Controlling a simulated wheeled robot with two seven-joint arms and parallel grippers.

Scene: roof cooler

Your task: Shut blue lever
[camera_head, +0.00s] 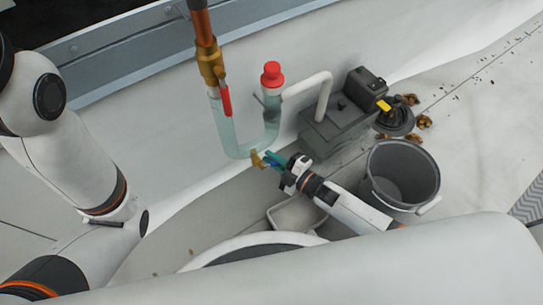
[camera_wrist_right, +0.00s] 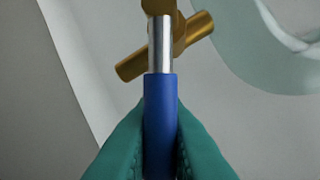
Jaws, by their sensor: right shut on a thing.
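The blue lever (camera_wrist_right: 160,122) shows large in the right wrist view, with a silver stem above it that meets a brass valve (camera_wrist_right: 165,38). My right gripper (camera_wrist_right: 160,145) has its green fingers closed on the lower part of the blue handle, one on each side. In the head view my right gripper (camera_head: 272,161) is at the brass valve (camera_head: 257,159) below the bend of the clear tube; the lever there is mostly hidden by the fingers. My left arm shows at the left of the head view, but its gripper is not in view.
A clear U-shaped tube (camera_head: 237,150) rises above the valve to a brass fitting with a red lever (camera_head: 226,100) and a red cap (camera_head: 271,75). A grey pump box (camera_head: 335,125) and a grey bucket (camera_head: 377,195) stand to the right. A pale tray (camera_head: 282,217) lies below my right gripper.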

